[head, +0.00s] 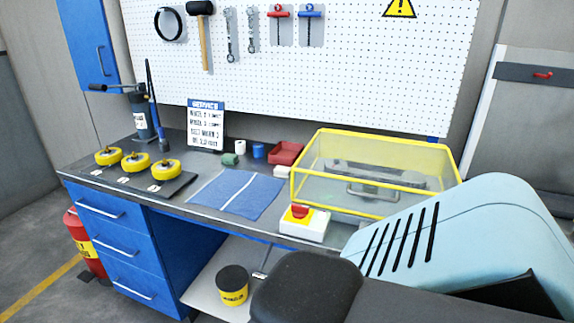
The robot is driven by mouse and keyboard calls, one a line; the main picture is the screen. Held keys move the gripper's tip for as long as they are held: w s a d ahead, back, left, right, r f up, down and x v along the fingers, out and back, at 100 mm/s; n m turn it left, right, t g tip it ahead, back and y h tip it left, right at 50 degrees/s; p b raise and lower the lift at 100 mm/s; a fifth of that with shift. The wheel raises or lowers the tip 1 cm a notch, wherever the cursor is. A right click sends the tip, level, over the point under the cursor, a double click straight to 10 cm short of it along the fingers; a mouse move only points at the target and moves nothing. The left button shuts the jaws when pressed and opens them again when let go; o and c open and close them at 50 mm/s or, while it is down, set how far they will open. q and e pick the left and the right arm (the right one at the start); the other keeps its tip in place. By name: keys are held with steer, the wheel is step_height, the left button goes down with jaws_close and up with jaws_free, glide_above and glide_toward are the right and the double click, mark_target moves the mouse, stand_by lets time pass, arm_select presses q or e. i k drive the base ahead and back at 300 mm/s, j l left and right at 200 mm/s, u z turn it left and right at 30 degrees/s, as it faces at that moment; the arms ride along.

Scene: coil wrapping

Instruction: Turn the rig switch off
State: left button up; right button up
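The rig switch (302,222) is a white box with a yellow top plate and a red knob (300,211). It sits at the front edge of the workbench, just in front of the yellow-framed clear guard (376,140). The guard stands over a grey metal rig (374,176). The knob's exact setting is too small to read. Neither of my grippers is in view. A light-blue and black arm part of mine fills the lower right, close to the switch in the picture, and covers the bench's right front.
Yellow coils (135,161) sit on a dark mat at the left. A blue cloth (236,192), a red tray (286,153) and a sign (205,125) are on the bench. A black-and-yellow tub (232,286) stands on the lower shelf. A fire extinguisher (84,243) stands at left.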

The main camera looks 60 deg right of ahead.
mark_target(299, 212)
steer(key=z, duration=1.7)
